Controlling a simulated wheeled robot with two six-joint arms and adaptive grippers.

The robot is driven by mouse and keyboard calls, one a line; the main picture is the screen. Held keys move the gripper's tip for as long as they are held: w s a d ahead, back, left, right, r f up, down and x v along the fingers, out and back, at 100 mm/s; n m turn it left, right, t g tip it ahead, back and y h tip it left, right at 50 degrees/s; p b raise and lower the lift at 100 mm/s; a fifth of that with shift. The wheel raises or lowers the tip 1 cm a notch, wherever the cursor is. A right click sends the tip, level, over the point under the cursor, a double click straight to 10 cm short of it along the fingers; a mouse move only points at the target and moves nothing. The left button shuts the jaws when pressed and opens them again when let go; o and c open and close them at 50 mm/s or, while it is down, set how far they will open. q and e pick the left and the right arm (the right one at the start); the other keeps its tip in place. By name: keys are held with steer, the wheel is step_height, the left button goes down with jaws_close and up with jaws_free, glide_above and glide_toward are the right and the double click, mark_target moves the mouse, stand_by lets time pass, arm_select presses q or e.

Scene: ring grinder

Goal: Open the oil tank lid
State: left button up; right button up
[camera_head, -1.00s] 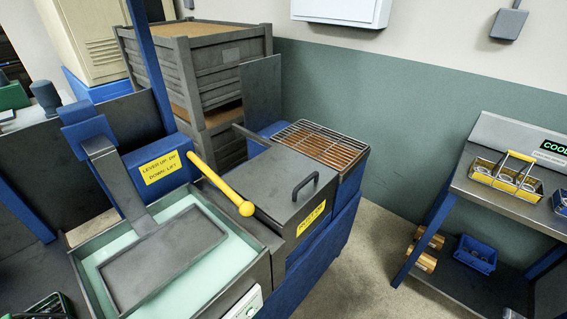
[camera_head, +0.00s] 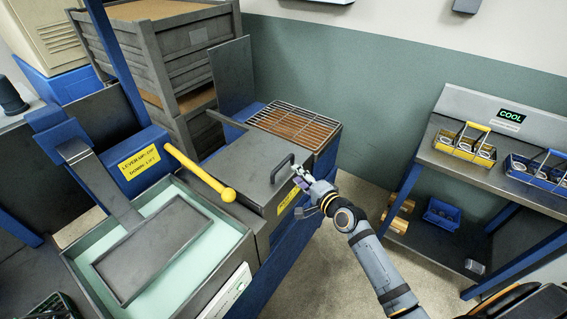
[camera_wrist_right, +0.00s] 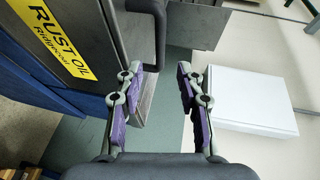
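The oil tank lid (camera_head: 252,168) is a dark grey flat cover, lying closed on the blue tank body, with a black bar handle (camera_head: 283,167) near its right edge. A yellow rust oil label (camera_head: 289,200) is on its front face; this label also shows in the right wrist view (camera_wrist_right: 52,36). My right gripper (camera_head: 299,176) is just right of the handle. In the right wrist view the gripper (camera_wrist_right: 160,75) has its purple-padded fingers apart with nothing between them, and the handle (camera_wrist_right: 150,25) lies ahead of them. My left gripper is not in view.
A yellow lever (camera_head: 200,174) and a pale green bath (camera_head: 220,231) with a grey plate are left of the lid. A wire grate (camera_head: 297,128) lies behind it. A bench (camera_head: 420,152) with yellow and blue baskets stands right; floor is clear between.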

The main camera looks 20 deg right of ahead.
mark_target(283, 162)
steer(key=x, duration=0.9)
steer(key=shift+w+a+b, duration=0.2)
steer(key=shift+w+b, duration=0.15)
steer(key=shift+w, duration=0.05)
jaws_close()
